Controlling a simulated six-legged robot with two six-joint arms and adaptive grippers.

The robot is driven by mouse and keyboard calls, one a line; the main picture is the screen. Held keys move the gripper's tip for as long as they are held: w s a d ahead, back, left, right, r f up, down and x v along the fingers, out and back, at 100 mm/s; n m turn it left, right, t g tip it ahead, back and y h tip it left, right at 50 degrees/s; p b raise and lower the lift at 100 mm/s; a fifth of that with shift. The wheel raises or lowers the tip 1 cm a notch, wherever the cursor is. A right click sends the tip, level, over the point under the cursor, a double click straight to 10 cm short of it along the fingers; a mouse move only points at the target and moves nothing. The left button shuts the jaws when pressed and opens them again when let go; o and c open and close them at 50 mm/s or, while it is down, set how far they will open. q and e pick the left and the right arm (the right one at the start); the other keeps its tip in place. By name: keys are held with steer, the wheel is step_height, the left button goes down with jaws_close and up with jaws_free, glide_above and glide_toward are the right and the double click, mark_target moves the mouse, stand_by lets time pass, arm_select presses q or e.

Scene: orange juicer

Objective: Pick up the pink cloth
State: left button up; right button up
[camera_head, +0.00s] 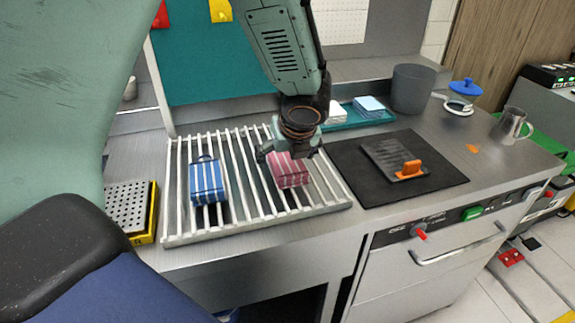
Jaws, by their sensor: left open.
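The pink cloth (290,171) is folded, with pale stripes, and lies on the slatted metal rack (245,226). My left gripper (285,158) is over the cloth's far edge, pointing down. It is open, with one finger visible at the cloth's left side. The gripper hides the far part of the cloth, and I cannot tell whether it touches it. A blue striped cloth (207,181) lies on the same rack to the left. My right gripper is not in view.
A black mat (400,192) with a dark orange-handled tool (407,170) lies right of the rack. Behind are a teal tray (352,122) with folded cloths and a grey bin (412,88). A perforated yellow-edged box (131,207) stands at the left. A metal jug (510,126) stands at the right.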

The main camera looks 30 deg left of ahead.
arm_select(q)
steer(key=shift+a+f, duration=0.1)
steer(key=shift+f, duration=0.05)
steer(key=shift+s, duration=0.1)
steer(key=c, duration=1.1)
steer(key=shift+c, duration=0.7)
